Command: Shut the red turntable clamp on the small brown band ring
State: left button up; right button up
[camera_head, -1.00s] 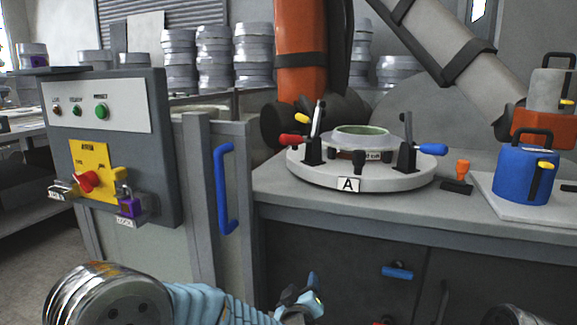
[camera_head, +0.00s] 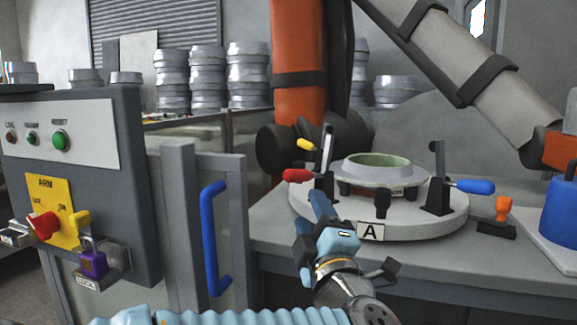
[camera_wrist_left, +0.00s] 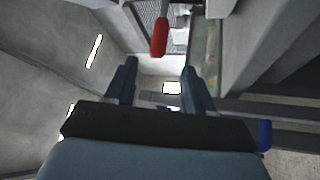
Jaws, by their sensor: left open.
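My left gripper (camera_head: 311,220) is in front of the turntable's left edge, below the red handle. In the left wrist view the left gripper (camera_wrist_left: 159,72) is open and empty, with the red handle (camera_wrist_left: 160,36) ahead, between the finger lines. My right gripper is out of view.
A blue-handled clamp (camera_head: 475,186) is on the turntable's right, and a yellow handle (camera_head: 305,144) is behind the red one. A stamp (camera_head: 502,210) and a blue container (camera_head: 560,220) stand right. A control cabinet (camera_head: 70,150) and blue door handle (camera_head: 214,238) are left.

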pick_arm(q)
jog(key=p+x, duration=0.2)
jog(key=x, duration=1.2)
jog(key=shift+r, duration=0.15)
grip_shut()
jog(key=shift+p, duration=0.3)
